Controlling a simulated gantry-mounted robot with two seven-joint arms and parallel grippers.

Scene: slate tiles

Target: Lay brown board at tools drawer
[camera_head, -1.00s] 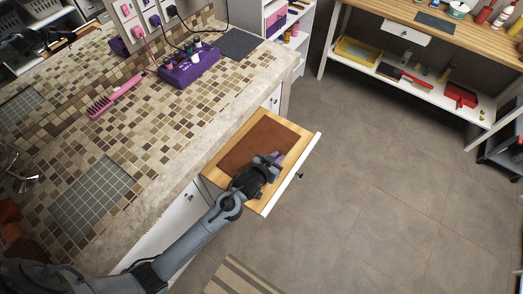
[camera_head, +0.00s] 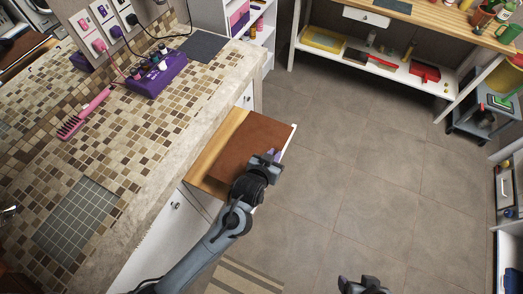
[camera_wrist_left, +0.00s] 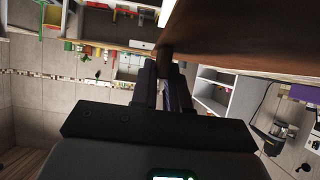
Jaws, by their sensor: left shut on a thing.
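The brown board (camera_head: 245,146) is a flat, reddish-brown sheet over the pulled-out drawer (camera_head: 213,146), whose light wood bottom shows to its left. The board covers the drawer's right part and appears raised above the bottom. My left gripper (camera_head: 268,160) is shut on the board's near right edge. In the left wrist view the fingers (camera_wrist_left: 168,82) pinch the edge of the board (camera_wrist_left: 240,38). My right gripper (camera_head: 362,284) is partly in view at the bottom edge, empty and away from the drawer; its jaw opening is unclear.
The tiled counter (camera_head: 135,145) above the drawer holds a purple organiser (camera_head: 157,76) and a pink comb (camera_head: 84,113). A wooden workbench (camera_head: 420,22) stands at the back. The grey floor (camera_head: 350,165) right of the drawer is clear.

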